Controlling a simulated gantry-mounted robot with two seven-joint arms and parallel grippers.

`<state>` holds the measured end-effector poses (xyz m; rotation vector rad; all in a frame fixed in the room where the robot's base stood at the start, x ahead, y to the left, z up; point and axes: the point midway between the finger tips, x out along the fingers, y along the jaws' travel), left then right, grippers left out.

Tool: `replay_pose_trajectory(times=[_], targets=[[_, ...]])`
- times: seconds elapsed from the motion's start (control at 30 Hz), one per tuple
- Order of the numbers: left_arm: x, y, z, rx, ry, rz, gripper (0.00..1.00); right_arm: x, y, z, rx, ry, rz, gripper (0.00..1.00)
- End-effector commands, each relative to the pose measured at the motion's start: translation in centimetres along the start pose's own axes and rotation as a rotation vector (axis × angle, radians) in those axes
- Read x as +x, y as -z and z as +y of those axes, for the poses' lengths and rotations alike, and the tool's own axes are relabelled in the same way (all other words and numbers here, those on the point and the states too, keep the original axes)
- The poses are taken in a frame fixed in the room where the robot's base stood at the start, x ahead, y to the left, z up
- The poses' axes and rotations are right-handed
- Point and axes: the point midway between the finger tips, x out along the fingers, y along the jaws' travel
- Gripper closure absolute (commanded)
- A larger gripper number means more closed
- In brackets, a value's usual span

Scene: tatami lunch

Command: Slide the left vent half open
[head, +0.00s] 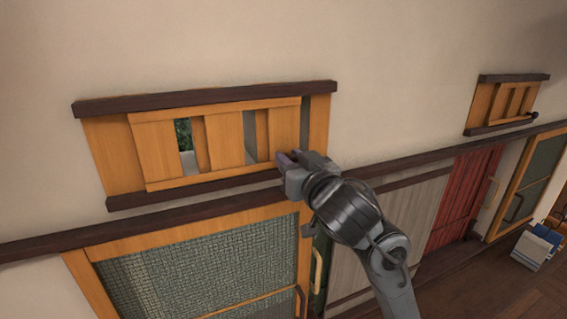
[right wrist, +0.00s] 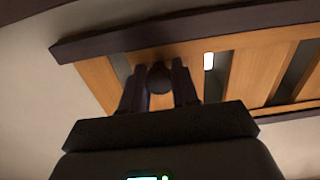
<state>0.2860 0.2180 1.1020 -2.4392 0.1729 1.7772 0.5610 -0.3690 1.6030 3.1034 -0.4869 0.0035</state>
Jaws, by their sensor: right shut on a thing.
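The left vent (head: 155,147) is a wooden slatted sliding panel in a frame between two dark rails, high on the wall. Openings show between its slats, with greenery visible through the left one. Its right slat ends short of the frame's right side, leaving a narrow gap there. My right gripper (head: 286,163) is at the panel's lower right. In the right wrist view its fingers (right wrist: 160,82) are shut on a dark round knob (right wrist: 159,78) on the vent; in the head view the fingers hide the knob. My left gripper is not in view.
A second, smaller vent (head: 513,100) with a dark knob is farther right on the wall. Below the left vent is a wood-framed woven panel (head: 200,262) with handles. A dark trim rail (head: 415,165) runs along the wall. White and blue boxes (head: 536,245) stand on the floor at right.

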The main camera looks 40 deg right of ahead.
Motion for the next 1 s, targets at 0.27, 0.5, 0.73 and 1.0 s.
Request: replay_pose_trajectory(times=[0.27,0.5,0.73,1.0], targets=[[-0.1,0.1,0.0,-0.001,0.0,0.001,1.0,0.1,-0.1,0.0,0.001,-0.001,-0.003,0.61],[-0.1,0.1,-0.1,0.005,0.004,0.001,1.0,0.1,-0.1,0.0,0.0,-0.001,-0.003,0.47],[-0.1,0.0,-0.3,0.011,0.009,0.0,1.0,-0.2,0.0,0.0,0.001,0.0,-0.002,0.47],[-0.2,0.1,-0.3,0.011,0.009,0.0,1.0,-3.2,0.0,-0.1,0.006,0.003,-0.001,0.47]])
